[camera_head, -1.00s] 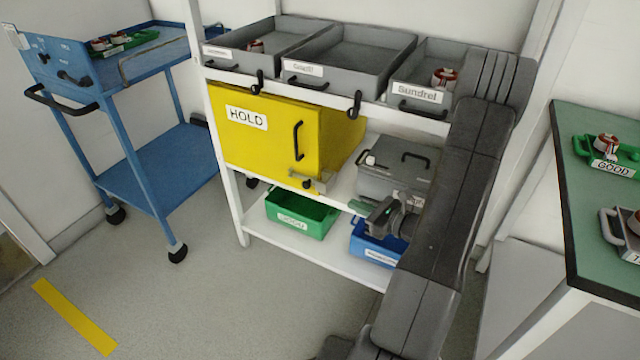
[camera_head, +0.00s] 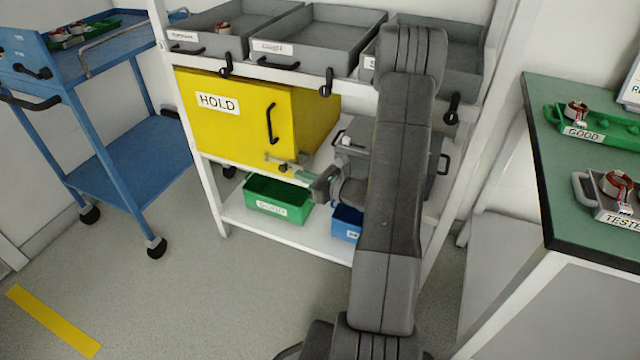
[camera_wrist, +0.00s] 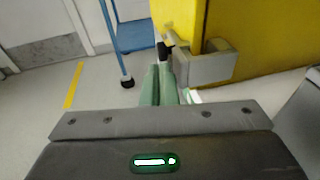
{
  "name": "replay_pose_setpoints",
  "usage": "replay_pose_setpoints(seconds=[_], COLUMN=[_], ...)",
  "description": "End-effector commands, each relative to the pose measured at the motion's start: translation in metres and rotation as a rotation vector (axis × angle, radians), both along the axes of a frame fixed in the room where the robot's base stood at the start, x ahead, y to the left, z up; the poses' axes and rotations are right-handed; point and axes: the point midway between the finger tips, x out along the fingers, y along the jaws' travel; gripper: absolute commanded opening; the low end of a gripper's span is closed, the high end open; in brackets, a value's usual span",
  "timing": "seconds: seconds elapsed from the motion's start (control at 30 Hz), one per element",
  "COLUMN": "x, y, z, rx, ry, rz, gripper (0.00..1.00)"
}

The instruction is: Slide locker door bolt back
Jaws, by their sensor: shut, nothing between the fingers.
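The yellow locker (camera_head: 240,112), labelled HOLD, sits on the white rack with its door shut. Its grey bolt (camera_head: 272,157) is at the door's lower right; the bolt's bracket shows large in the wrist view (camera_wrist: 208,68), with a dark knob (camera_wrist: 167,47) at its left. My gripper (camera_head: 297,171) is at the bolt, its green fingers shut and empty. In the wrist view the fingertips (camera_wrist: 160,68) are just below the knob; I cannot tell whether they touch it. My gripper partly hides the bolt's right end in the head view.
A black door handle (camera_head: 271,123) stands out above the bolt. A grey case (camera_head: 355,158) is right of the locker, partly behind my arm. A green bin (camera_head: 278,200) and a blue bin (camera_head: 346,222) stand on the lower shelf. Grey trays (camera_head: 320,42) line the top.

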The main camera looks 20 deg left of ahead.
Motion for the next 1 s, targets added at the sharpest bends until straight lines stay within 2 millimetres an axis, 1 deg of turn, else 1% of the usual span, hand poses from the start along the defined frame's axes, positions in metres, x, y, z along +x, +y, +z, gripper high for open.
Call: replay_pose_setpoints(seconds=[0.03,0.1,0.2,0.33,0.73,1.0], x=[0.002,0.004,0.007,0.009,0.01,0.012], y=[0.009,0.018,0.027,0.033,0.036,0.067], z=[-0.003,-0.004,-0.005,-0.005,-0.005,-0.006], rx=[0.001,0.001,0.0,0.001,0.0,0.0], ry=[-0.002,-0.001,-0.001,-0.001,-0.001,-0.001], rz=[0.003,0.003,0.002,0.0,0.0,0.001], gripper=[0.0,0.0,0.0,0.0,0.0,0.0])
